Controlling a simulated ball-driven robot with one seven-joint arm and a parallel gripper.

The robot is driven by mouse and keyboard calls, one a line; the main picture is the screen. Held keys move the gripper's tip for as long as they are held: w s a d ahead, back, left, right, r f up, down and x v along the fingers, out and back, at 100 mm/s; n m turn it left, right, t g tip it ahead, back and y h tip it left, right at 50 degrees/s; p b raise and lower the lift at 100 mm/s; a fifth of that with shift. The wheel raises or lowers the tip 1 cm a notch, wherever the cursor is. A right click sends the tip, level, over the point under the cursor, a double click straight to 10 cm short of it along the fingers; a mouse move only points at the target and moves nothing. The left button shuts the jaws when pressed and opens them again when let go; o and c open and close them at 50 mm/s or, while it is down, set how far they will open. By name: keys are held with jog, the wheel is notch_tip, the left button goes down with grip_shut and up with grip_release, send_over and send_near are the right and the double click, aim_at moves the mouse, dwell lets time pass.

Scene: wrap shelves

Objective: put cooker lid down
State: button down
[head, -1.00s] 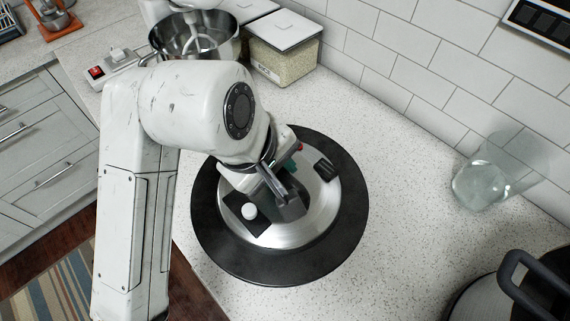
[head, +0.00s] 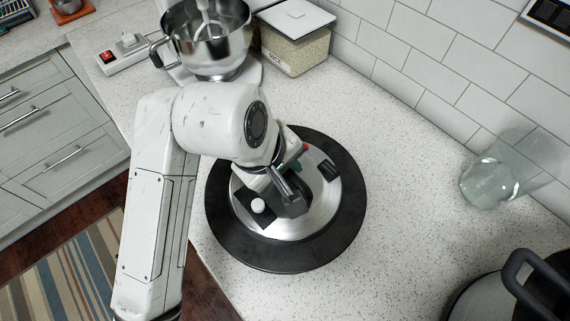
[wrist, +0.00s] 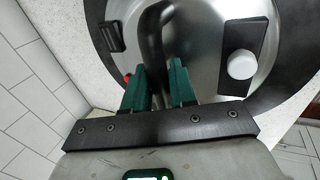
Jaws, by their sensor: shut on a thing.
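The cooker lid (head: 318,212) is a silver disc with black fittings, a white knob and a dark handle. In the wrist view the green fingertips of my gripper (wrist: 160,85) close on the dark curved handle of the lid (wrist: 210,28). My arm hides part of the lid's left side in the head view.
A mixer bowl (head: 212,55) and a rice container (head: 296,45) stand behind. A glass jar (head: 488,182) is at right, and a pot with a dark handle (head: 535,285) at lower right. Speckled counter (head: 415,205) is clear between mat and jar.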

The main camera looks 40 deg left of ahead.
jog(key=shift+f, duration=0.3)
jog(key=c, duration=0.9)
grip_release()
jog(key=shift+r, duration=0.5)
jog(key=v, duration=1.2)
jog(key=shift+s, duration=0.1)
